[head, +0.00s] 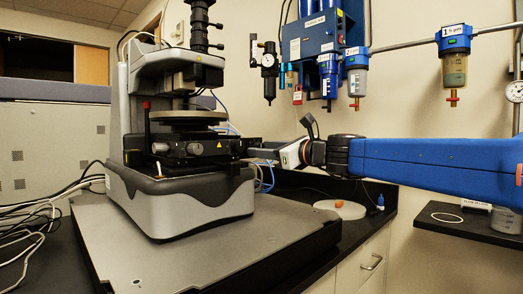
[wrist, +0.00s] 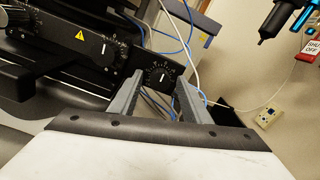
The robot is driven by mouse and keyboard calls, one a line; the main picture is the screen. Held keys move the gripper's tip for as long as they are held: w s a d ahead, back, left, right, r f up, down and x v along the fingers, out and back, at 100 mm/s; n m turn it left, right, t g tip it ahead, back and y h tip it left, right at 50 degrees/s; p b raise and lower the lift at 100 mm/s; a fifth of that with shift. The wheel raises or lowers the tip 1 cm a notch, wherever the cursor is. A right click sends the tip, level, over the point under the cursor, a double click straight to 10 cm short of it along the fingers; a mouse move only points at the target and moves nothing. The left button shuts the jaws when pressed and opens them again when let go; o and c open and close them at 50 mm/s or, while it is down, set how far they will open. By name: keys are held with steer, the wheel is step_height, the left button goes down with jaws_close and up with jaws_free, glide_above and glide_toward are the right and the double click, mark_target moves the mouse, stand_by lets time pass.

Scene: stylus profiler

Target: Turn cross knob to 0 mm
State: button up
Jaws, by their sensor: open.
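The stylus profiler (head: 180,115) stands on a grey slab, with its round stage (head: 188,117) above a black drive block (head: 190,148). In the wrist view, a black knob (wrist: 161,77) with a white pointer line and a ring of white tick marks sits on a black square plate. The pointer looks roughly upright, leaning slightly; the scale figures are too small to read. My gripper (wrist: 160,88) is open, with one grey finger on each side of the knob's plate in this view. I cannot tell whether they touch it. In the head view my gripper (head: 268,152) is at the block's right end.
Another black knob (wrist: 104,48) with a white mark is to the left, beside a yellow warning label (wrist: 80,36). Blue and white cables (wrist: 190,50) run behind the dial. A white round dish (head: 340,210) with orange pieces sits on the dark bench below my arm.

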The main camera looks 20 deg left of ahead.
steer(key=v, duration=0.7)
steer(key=shift+s+d, duration=0.15)
steer(key=shift+d, duration=0.15)
steer(key=shift+d, duration=0.15)
